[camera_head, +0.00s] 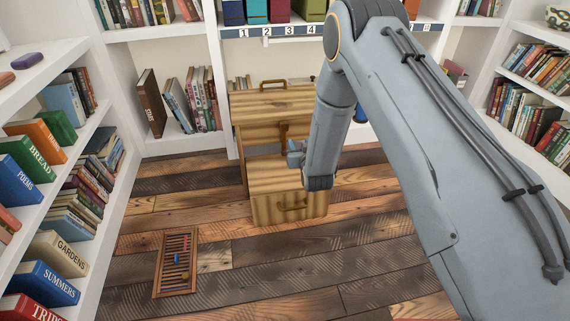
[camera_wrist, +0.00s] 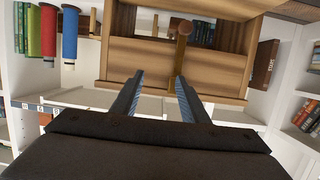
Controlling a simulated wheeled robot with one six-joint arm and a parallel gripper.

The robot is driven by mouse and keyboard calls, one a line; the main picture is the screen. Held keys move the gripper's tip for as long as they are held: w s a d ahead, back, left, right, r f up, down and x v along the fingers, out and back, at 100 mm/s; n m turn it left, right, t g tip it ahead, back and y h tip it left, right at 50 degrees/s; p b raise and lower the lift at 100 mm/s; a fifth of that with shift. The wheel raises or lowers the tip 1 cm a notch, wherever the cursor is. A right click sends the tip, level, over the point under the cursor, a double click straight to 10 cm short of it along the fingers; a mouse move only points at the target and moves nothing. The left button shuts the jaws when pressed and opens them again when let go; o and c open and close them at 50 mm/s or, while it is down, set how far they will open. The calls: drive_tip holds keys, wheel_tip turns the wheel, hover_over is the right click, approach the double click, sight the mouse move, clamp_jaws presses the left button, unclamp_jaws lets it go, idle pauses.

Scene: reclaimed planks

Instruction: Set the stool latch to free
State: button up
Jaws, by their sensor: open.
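The wooden step stool (camera_head: 262,108) stands at the back against the shelves, with striped wood, a handle on top and another on its lower front box. A small wooden piece, likely the latch (camera_head: 284,131), shows on its upright part, partly hidden by my arm. In the wrist view a wooden peg with a round end, likely this latch (camera_wrist: 182,32), stands out from the stool's panel (camera_wrist: 130,55). My gripper (camera_wrist: 159,77) is open and empty, its fingers pointing toward the stool, the peg beyond the right fingertip. I cannot read the latch's setting.
A wooden abacus (camera_head: 176,262) lies on the plank floor at left. Bookshelves (camera_head: 75,150) line the left, right and back. Numbered coloured binders (camera_head: 256,12) stand above the stool. The floor in front of the stool is mostly clear.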

sight(285, 154)
drive_tip(key=a+f+t+b, duration=0.1)
drive_tip(key=f, duration=0.2)
drive_tip(key=a+f+t+y+b, duration=0.1)
drive_tip(key=f+b, duration=0.1)
drive_tip(key=f, duration=0.2)
drive_tip(key=a+f+b, duration=0.2)
drive_tip(key=f, duration=0.1)
drive_tip(key=shift+w+f+n+t+y, duration=0.15)
drive_tip(key=shift+f+n+t+y, duration=0.15)
drive_tip(key=shift+f+t, duration=0.1)
drive_tip(key=shift+w+b, duration=0.15)
drive_tip(key=shift+b, duration=0.15)
drive_tip(key=b+x, duration=0.3)
drive_tip(key=x, duration=0.4)
drive_tip(key=shift+w+r, duration=0.1)
drive_tip(key=shift+w, duration=0.1)
drive_tip(key=shift+a, duration=0.1)
clamp_jaws()
